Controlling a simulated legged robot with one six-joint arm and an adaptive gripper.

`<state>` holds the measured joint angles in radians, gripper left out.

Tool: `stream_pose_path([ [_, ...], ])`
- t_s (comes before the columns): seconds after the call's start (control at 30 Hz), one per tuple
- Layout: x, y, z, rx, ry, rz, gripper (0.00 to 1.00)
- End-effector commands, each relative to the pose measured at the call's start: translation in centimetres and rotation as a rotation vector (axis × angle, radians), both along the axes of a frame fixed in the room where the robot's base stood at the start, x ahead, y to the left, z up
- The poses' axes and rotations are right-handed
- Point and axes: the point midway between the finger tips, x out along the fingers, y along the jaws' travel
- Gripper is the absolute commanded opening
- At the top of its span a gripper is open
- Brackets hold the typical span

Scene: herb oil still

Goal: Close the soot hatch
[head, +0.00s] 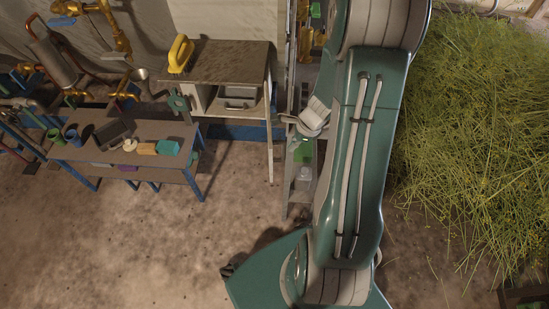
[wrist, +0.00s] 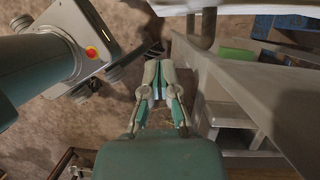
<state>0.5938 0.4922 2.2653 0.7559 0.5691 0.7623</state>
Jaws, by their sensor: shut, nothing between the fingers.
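I cannot pick out the soot hatch for certain. A small cabinet (head: 215,57) in the head view has an open front with a metal bin (head: 238,98) inside. A dark green, rounded part (head: 177,103) stands at the left of that opening; I cannot tell whether it is the hatch door. My gripper (head: 287,119) is to the right of the cabinet, apart from the bin and partly hidden by my arm. In the wrist view my gripper (wrist: 156,68) has its fingers together and empty, beside a grey metal frame (wrist: 245,85).
A blue-legged bench (head: 95,150) with cups and coloured blocks stands left. A yellow-handled tool (head: 180,54) lies on the cabinet top. A narrow shelf rack (head: 302,170) is beside my arm. A large herb heap (head: 470,110) fills the right. The floor (head: 140,240) in front is clear.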

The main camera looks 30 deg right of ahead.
Motion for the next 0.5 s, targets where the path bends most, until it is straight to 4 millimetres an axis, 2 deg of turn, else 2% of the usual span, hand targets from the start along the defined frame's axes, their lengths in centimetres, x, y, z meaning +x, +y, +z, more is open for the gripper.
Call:
stream_pose_path([
  [0.5, 1.2, 2.8, -7.3, 0.000, 0.005, 0.005, 0.00],
])
